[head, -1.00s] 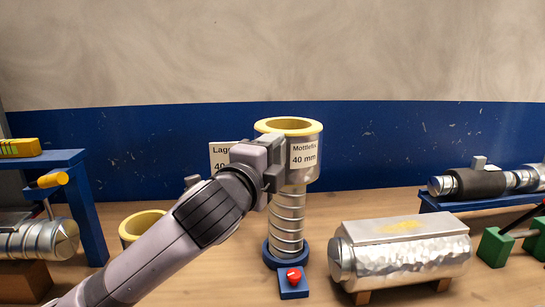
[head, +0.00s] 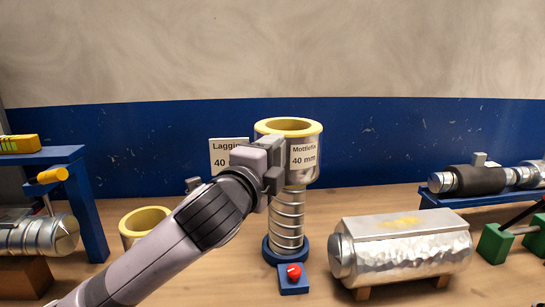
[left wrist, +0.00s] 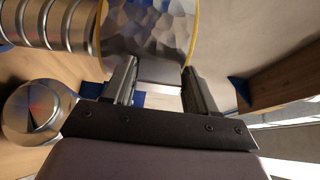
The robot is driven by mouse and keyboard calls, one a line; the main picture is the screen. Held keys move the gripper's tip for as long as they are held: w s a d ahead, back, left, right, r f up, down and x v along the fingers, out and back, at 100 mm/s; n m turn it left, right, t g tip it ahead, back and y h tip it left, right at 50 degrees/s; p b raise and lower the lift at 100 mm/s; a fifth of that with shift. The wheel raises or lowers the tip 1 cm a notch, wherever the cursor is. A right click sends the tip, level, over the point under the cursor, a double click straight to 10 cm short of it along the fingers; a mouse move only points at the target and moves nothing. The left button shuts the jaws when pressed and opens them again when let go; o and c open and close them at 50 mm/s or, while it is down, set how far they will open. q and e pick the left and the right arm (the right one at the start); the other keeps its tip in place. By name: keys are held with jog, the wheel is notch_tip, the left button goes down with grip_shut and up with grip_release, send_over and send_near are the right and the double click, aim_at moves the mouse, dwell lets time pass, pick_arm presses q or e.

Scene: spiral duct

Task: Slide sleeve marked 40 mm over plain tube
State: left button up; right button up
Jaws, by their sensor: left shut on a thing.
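The sleeve (head: 302,174), with a silver shell, thick yellow lining and a label reading "Mottlefi… 40 mm", stands upright around the upper part of a spiral-seamed tube (head: 287,220). The tube's lower part shows bare down to a round blue base; its top is hidden inside the sleeve. My left gripper (head: 272,176) is at the sleeve's left side, shut on it. In the left wrist view the fingers (left wrist: 158,88) close on a grey block at the sleeve's dimpled shell (left wrist: 150,25); the tube's ridges (left wrist: 50,25) show at top left. My right gripper is not in view.
A sign (head: 228,155) stands behind my arm. A yellow-lined ring (head: 146,217) sits left of the tube. A red button (head: 293,272) is in front. A dimpled silver duct (head: 405,252) lies to the right. A blue stand (head: 88,210) is at left.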

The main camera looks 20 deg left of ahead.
pick_arm(q)
notch_tip(320, 180, down, 8)
jog(key=b, duration=0.4)
jog(key=shift+r+b, duration=0.2)
jog(key=shift+b, duration=0.1)
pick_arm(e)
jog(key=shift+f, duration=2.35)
pick_arm(q)
jog(key=shift+f, duration=0.2)
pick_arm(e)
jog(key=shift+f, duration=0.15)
